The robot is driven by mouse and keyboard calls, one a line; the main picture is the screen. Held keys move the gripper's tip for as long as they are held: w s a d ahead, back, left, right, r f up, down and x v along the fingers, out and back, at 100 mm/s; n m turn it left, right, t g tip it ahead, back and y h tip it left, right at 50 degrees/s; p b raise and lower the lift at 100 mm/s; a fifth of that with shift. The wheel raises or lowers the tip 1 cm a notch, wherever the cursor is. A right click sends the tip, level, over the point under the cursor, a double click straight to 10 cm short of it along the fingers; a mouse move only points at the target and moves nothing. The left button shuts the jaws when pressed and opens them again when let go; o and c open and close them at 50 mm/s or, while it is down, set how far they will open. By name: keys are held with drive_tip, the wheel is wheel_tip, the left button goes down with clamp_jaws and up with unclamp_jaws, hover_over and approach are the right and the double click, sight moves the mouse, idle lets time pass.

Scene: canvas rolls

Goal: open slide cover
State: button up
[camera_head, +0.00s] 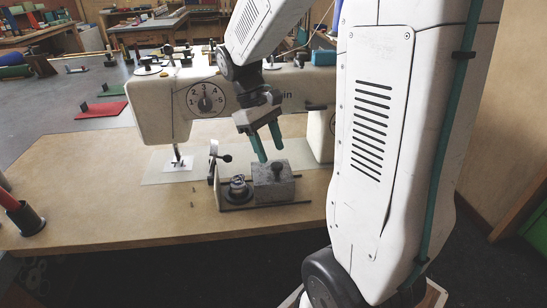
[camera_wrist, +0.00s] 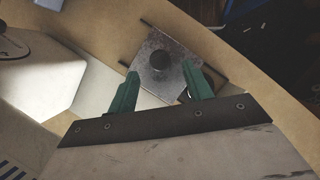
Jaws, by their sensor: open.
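The slide cover is a grey, worn metal block (camera_head: 272,188) with a dark knob (camera_head: 277,168) on top. It sits at the right part of two dark rails (camera_head: 268,205) on the wooden table. The wrist view shows the cover from above as a grey plate (camera_wrist: 158,84) with its round black knob (camera_wrist: 161,60). My gripper (camera_head: 271,154) has green fingers pointing down, apart, just above the cover. In the wrist view, my gripper (camera_wrist: 161,70) has its fingertips on either side below the knob. Nothing is between the fingers; whether they touch the cover is unclear.
A dark round part (camera_head: 238,188) and an upright plate with a knob (camera_head: 214,162) stand left of the cover. A white sewing machine (camera_head: 160,108) with a dial stands behind. The table front is mostly clear.

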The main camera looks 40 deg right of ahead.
sight(276, 164)
drive_tip(key=shift+x, duration=1.8)
drive_tip(key=shift+c, duration=0.2)
